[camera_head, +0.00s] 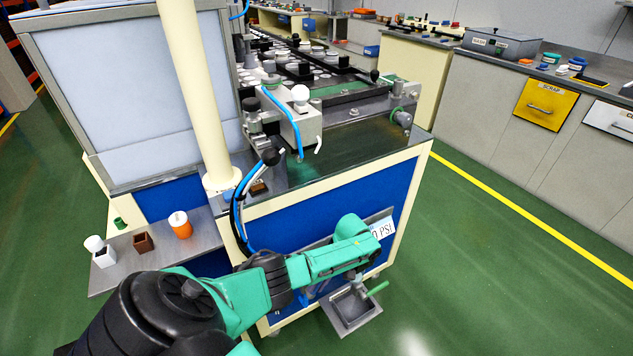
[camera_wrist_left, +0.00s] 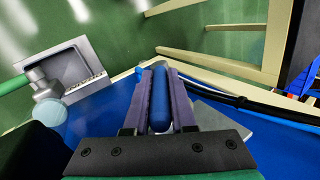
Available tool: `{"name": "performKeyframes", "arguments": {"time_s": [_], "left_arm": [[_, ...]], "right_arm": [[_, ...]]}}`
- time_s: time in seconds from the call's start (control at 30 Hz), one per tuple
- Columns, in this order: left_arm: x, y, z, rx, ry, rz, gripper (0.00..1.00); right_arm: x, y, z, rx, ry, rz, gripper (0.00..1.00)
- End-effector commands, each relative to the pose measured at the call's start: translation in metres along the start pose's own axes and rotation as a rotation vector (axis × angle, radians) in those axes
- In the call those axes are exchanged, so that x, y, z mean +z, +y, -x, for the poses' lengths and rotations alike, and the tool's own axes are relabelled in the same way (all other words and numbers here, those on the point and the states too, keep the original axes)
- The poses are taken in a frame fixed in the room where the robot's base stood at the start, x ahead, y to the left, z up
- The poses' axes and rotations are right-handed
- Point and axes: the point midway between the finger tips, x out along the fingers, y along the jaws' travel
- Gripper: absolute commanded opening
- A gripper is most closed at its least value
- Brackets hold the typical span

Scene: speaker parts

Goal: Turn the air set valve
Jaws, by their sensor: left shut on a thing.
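My left gripper (camera_wrist_left: 160,85) shows in the left wrist view with its two fingers closed on a blue, rounded bar (camera_wrist_left: 161,100). The bar looks like the handle of the air set valve, but the valve body is hidden. In the head view my green and black left arm reaches across the blue front panel (camera_head: 283,222) of the machine. Its wrist is beside a white label (camera_head: 382,228) reading partly "PSI". The fingers and the valve are hidden behind the wrist there. My right gripper is in neither view.
Below the wrist a grey tray (camera_head: 342,318) with a green-handled part (camera_head: 377,289) juts from the machine; the tray also shows in the left wrist view (camera_wrist_left: 87,58). A side shelf (camera_head: 112,275) holds small containers. Hoses (camera_head: 236,215) hang by the cream post (camera_head: 190,85). Green floor lies open at right.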

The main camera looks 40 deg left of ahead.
Motion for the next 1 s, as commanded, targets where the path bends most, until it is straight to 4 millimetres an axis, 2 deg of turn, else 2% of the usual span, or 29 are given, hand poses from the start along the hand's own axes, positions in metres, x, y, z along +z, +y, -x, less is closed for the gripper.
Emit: {"name": "performKeyframes", "arguments": {"time_s": [0.13, 0.17, 0.2, 0.23, 0.5, 0.63, 0.77, 1.0], "left_arm": [[-0.001, -0.001, 0.000, 0.001, 0.003, 0.001, 0.00], [-0.001, -0.001, 0.000, 0.001, 0.003, 0.001, 0.35], [-0.001, -0.001, 0.000, 0.001, 0.002, 0.001, 0.50], [-0.001, -0.001, 0.000, 0.001, 0.002, 0.001, 0.53], [0.000, -0.001, 0.000, 0.002, 0.001, 0.001, 0.53], [0.000, 0.000, 0.011, 0.005, 0.001, 0.000, 0.53], [0.000, 0.000, 0.042, 0.007, 0.002, 0.000, 0.53], [0.000, 0.001, 0.112, 0.006, 0.002, 0.001, 0.53]], "right_arm": [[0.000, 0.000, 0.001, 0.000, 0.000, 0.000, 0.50], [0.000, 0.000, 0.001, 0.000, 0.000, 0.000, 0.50], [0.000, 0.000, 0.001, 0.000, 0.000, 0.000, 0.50], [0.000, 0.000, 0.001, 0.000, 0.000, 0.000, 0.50], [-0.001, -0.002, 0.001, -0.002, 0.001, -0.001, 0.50], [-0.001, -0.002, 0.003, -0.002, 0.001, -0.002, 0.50], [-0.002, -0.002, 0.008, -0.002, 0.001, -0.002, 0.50], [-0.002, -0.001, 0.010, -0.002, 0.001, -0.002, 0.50]]}}
